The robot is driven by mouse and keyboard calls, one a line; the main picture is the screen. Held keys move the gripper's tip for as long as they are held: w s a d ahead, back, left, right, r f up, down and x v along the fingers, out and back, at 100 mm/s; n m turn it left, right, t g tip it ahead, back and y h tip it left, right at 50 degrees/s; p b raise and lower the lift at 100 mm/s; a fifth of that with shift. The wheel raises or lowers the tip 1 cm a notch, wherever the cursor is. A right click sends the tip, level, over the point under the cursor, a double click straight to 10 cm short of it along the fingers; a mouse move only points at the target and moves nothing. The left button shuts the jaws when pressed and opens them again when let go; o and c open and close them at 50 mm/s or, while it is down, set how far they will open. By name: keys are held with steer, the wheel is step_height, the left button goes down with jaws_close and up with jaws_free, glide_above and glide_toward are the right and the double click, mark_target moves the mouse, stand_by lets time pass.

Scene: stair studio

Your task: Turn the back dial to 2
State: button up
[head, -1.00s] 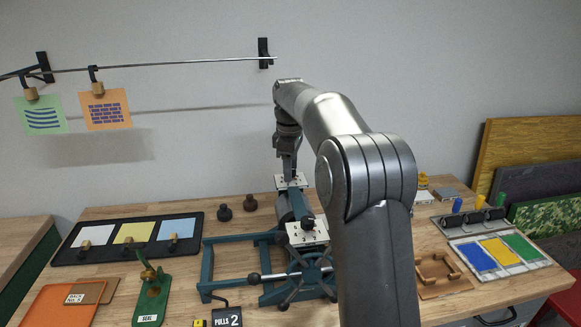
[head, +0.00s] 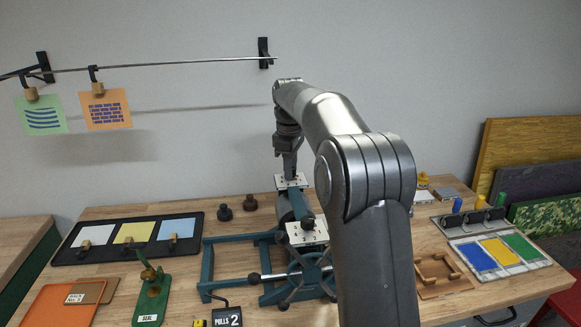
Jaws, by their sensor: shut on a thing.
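The blue-green press (head: 264,238) stands mid-table with a roller and a spoked wheel (head: 306,277). It has two white dial plates. The front dial plate (head: 301,238) is near the wheel and partly hidden by my arm. The back dial plate (head: 283,184) is at the far end of the roller. My gripper (head: 291,172) points down over the back plate and is shut on the back dial, which is mostly hidden by the fingers. The back dial's setting is too small to read. A sign (head: 227,317) at the table's front reads PULLS 2.
Two dark knobs (head: 237,208) stand left of the press. A black tray (head: 110,241) with coloured cards is at left, with a green SEAL stand (head: 152,298) in front. Ink pads (head: 499,255) and a wooden frame (head: 441,273) are at right. Prints hang from a rail (head: 160,66) above.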

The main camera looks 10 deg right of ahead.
steer(key=m, duration=0.5)
steer(key=shift+m, duration=1.8)
steer(key=o, duration=1)
steer(key=shift+r, duration=0.1)
step_height(320, 180, up, 11)
steer(key=shift+a+f, duration=0.2)
steer(key=shift+s+r, duration=0.1)
